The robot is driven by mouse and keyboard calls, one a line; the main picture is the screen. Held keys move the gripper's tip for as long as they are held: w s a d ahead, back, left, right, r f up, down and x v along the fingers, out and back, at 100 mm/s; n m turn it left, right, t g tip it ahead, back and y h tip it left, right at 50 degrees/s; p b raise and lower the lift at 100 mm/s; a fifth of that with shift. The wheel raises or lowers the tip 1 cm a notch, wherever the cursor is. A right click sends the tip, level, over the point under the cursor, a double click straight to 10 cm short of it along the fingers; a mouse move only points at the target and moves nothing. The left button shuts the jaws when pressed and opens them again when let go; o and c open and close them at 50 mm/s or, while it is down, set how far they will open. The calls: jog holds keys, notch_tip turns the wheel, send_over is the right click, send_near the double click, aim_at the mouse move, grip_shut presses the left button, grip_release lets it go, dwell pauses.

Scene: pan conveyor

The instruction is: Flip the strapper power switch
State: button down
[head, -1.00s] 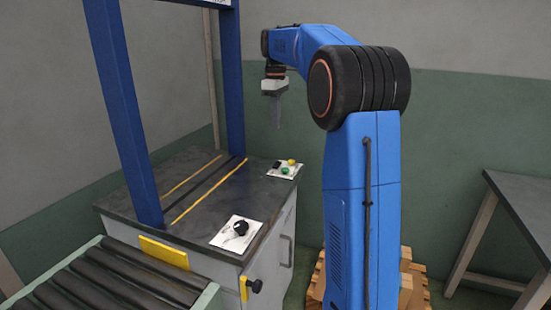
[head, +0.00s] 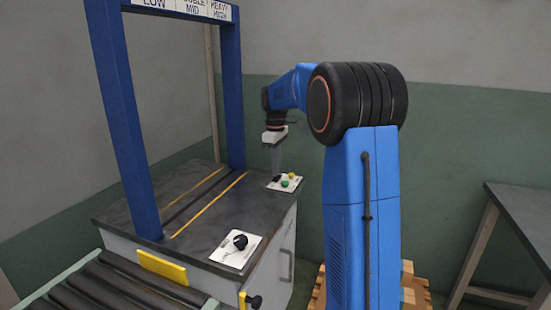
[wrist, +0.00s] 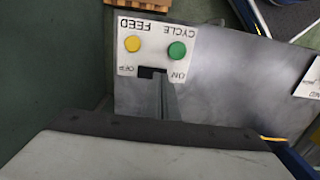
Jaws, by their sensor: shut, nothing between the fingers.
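The strapper's white control plate (head: 296,187) lies on the far right corner of the dark tabletop. In the wrist view the plate (wrist: 125,52) appears upside down. The black power switch (wrist: 145,72) sits on it between the OFF and ON labels. My gripper (head: 276,174) is shut and empty, pointing down at the switch. In the wrist view its fingertips (wrist: 158,80) cover part of the switch, nearer the ON side. I cannot tell whether they touch it or which way it is set.
A yellow button (wrist: 132,44) and a green button (wrist: 177,51) are close beside the switch. A second plate with a black knob (head: 240,241) is nearer on the tabletop. A blue frame (head: 232,95) rises left of my gripper. A roller conveyor (head: 110,290) is at lower left.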

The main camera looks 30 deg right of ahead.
jog(key=shift+f, duration=0.65)
jog(key=shift+f, duration=0.15)
jog(key=shift+w+d+r, duration=0.25)
jog(key=shift+w+d, duration=0.2)
jog(key=shift+d, duration=0.1)
dwell(0.4)
jog(key=shift+s+a+r, duration=0.1)
jog(key=shift+r, duration=0.4)
notch_tip(320, 180, up, 13)
jog(key=s+a, duration=0.1)
jog(key=a, duration=0.1)
jog(key=shift+s+f, duration=0.15)
jog(key=shift+s, duration=0.15)
